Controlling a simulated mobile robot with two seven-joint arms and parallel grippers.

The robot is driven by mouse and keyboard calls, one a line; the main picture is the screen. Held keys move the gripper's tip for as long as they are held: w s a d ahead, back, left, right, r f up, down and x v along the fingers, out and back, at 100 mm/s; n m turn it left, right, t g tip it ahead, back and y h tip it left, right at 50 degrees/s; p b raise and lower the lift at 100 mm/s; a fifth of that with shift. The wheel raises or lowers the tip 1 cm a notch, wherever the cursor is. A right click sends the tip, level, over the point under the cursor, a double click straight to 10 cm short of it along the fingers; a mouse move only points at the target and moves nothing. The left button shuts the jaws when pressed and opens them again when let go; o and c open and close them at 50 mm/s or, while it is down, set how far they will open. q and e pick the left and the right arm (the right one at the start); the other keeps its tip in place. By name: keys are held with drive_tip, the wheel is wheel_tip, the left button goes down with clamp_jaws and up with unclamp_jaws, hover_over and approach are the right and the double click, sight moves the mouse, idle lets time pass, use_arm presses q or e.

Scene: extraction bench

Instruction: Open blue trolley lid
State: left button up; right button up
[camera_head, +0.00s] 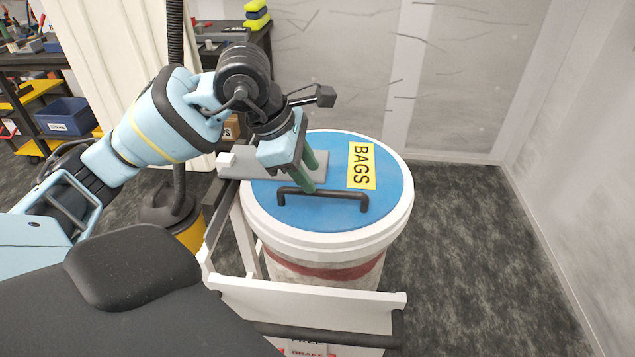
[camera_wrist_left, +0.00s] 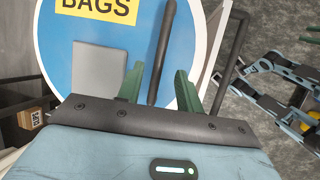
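The blue round lid (camera_head: 290,215) with a white rim lies flat and closed on the white drum of the trolley. A yellow "BAGS" label (camera_head: 361,166) and a black bar handle (camera_head: 345,193) are on it. My left gripper (camera_head: 309,187) points down over the lid at the handle's left part. In the left wrist view, its two green fingers (camera_wrist_left: 158,88) are apart, with the handle (camera_wrist_left: 163,50) running between them. I cannot tell whether either finger touches the bar. My right gripper is not identifiable in either view.
A grey bracket (camera_head: 240,160) reaches over the lid's left edge. The white trolley frame (camera_head: 300,295) and a dark push bar (camera_head: 330,336) stand in front. A black and yellow vacuum (camera_head: 172,210) is at left. Dark floor (camera_head: 470,240) is clear at right, before the walls.

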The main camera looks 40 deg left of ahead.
sight(321, 190)
use_arm(q)
drive_tip(key=shift+x, duration=2.2)
clamp_jaws()
